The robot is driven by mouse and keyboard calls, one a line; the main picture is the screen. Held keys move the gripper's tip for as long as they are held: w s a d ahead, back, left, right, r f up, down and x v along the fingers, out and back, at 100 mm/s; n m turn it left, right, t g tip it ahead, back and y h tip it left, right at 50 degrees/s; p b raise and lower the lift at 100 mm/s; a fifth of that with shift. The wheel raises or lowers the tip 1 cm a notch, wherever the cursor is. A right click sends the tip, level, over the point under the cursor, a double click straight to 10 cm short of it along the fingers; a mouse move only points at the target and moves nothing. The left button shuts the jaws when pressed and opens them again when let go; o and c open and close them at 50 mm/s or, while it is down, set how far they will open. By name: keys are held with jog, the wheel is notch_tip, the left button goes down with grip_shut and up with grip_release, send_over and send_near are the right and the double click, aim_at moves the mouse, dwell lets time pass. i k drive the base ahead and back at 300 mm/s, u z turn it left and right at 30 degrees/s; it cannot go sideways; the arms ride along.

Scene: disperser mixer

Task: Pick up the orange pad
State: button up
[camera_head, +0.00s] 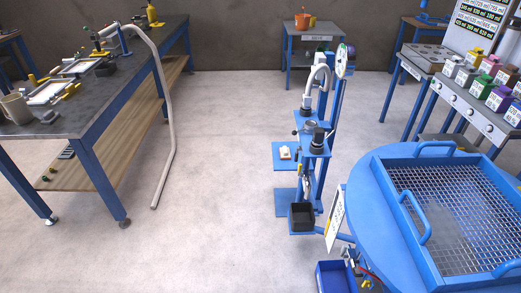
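I cannot pick out the orange pad for certain in the head view. A small pale item with an orange-red mark (285,153) lies on the blue side shelf of the slim blue stand (313,140); it is too small to identify. An orange pot-like object (302,20) stands on the far table (301,41). Small yellow-orange pieces (70,94) lie on the left workbench (95,107), also too small to tell. My gripper is not in view.
A round blue table (372,215) with a metal mesh screen (465,200) fills the lower right. A pale hose (168,120) hangs from the left workbench to the floor. Colored containers (490,65) line the right bench. The floor (225,170) between is clear.

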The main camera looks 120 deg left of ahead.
aim_at(284, 151)
jog(key=u, duration=3.85)
